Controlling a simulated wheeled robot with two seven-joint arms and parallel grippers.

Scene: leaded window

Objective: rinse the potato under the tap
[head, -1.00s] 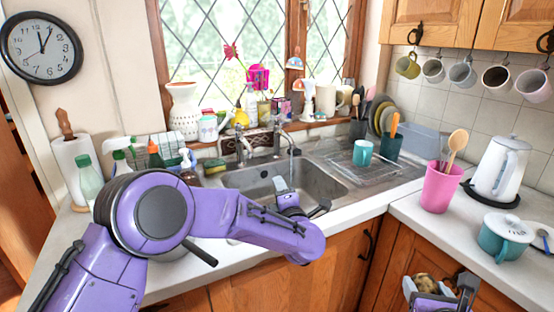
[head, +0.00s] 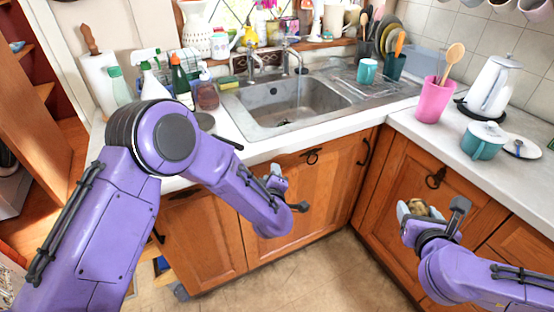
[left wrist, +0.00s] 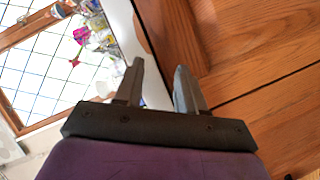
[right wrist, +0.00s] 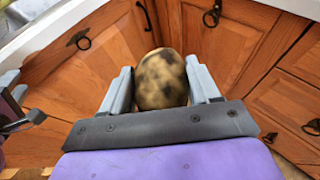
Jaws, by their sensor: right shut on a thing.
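The potato (right wrist: 161,80) is tan with dark dirty patches. My right gripper (right wrist: 163,88) is shut on it, with a finger on each side, as the right wrist view shows. In the head view the potato (head: 419,208) is partly hidden by the right gripper (head: 433,212), in front of the right cabinet doors and below counter height. My left gripper (head: 287,190) is empty in front of the cabinet below the sink; its fingers stand apart in the left wrist view (left wrist: 158,85). The tap (head: 291,50) is behind the steel sink (head: 262,104). A thin stream appears below its spout.
A pink utensil cup (head: 432,102), a white kettle (head: 492,86) and a teal pot (head: 482,143) stand on the right counter. A teal cup (head: 367,71) is on the drainer. Bottles (head: 181,82) crowd the left of the sink. The counter's front edge lies above both grippers.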

